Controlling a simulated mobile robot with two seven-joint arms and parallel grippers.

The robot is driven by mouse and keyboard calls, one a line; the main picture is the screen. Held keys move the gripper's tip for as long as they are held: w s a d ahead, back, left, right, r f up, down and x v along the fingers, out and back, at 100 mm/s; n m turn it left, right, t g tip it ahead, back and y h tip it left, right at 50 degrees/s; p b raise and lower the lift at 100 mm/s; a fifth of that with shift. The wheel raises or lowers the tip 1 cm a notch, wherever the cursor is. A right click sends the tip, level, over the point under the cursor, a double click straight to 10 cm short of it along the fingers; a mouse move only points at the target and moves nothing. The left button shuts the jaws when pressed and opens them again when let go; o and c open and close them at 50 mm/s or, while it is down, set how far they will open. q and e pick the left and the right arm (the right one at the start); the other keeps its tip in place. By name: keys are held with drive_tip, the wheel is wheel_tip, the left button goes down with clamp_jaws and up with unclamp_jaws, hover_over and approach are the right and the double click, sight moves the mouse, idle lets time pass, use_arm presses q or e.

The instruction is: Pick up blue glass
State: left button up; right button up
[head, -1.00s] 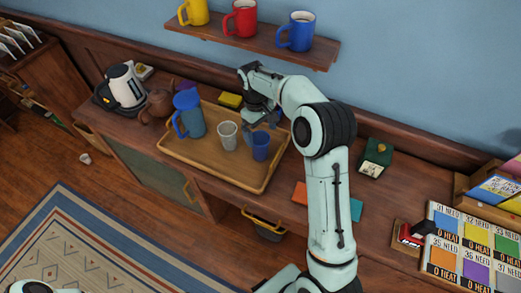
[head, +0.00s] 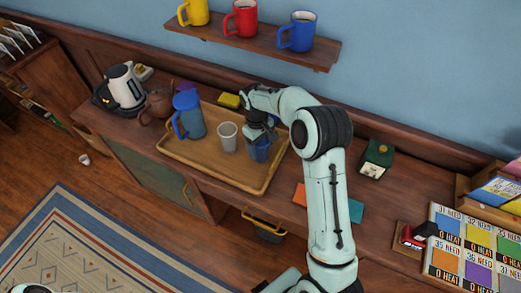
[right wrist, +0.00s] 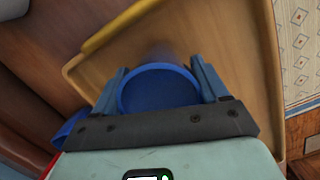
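The blue glass (head: 260,152) stands upright on the wooden tray (head: 195,160), near its right end. My right gripper (head: 260,135) is above it, pointing down, and hides its upper part in the head view. In the right wrist view, the glass (right wrist: 160,90) shows its round rim between the two blue fingers (right wrist: 160,75), one finger on each side. The fingers are apart and look open around it; firm contact cannot be made out. My left gripper is not in view.
A grey cup (head: 227,137) stands just left of the glass, and a blue pitcher (head: 190,117) farther left. A teapot (head: 156,105) and kettle (head: 124,85) are beyond the tray. A shelf with mugs (head: 255,42) hangs above. Another blue thing (right wrist: 68,130) shows beside my right gripper.

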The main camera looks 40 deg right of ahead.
drive_tip(key=shift+c, duration=1)
drive_tip(key=shift+r, duration=0.15)
